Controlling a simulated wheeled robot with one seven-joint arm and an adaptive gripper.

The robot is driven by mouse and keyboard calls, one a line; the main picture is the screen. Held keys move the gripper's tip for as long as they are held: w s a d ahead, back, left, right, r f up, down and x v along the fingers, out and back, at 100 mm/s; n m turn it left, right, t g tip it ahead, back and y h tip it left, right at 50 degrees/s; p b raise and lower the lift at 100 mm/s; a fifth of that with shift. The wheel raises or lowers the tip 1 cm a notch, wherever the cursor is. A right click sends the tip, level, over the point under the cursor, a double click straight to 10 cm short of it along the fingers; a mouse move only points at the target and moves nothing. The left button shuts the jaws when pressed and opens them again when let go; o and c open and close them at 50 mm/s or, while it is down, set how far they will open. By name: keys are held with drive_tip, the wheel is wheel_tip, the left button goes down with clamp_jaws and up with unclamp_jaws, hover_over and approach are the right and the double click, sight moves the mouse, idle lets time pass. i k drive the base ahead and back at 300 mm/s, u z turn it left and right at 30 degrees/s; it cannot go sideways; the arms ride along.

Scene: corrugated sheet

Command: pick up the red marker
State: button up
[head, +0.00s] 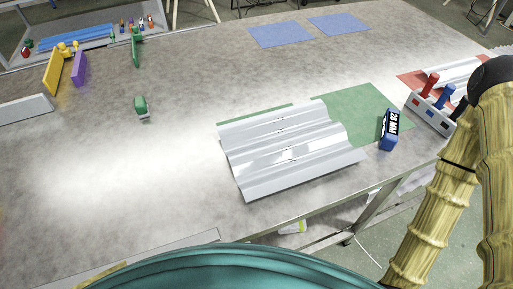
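The red marker (430,85) stands upright, leaning slightly, in a light grey marker holder (428,114) at the right side of the table. A blue marker (444,96) stands beside it in the same holder. A dark piece shows at the holder's right end, partly hidden behind my tan arm links; I cannot tell what it is. My arm comes down the right edge of the head view, close to the holder. My gripper is not visible in this view.
A corrugated silver sheet (290,150) lies on a green mat (362,110). A blue block (389,130) stands left of the holder. A second corrugated sheet (455,77) lies behind the holder on a red mat (411,78). A green object (141,107) sits left on the mostly clear table.

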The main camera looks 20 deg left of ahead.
sight(434, 78)
drive_tip(key=z, duration=2.2)
drive_tip(key=i, duration=2.5)
drive_tip(key=u, duration=1.85)
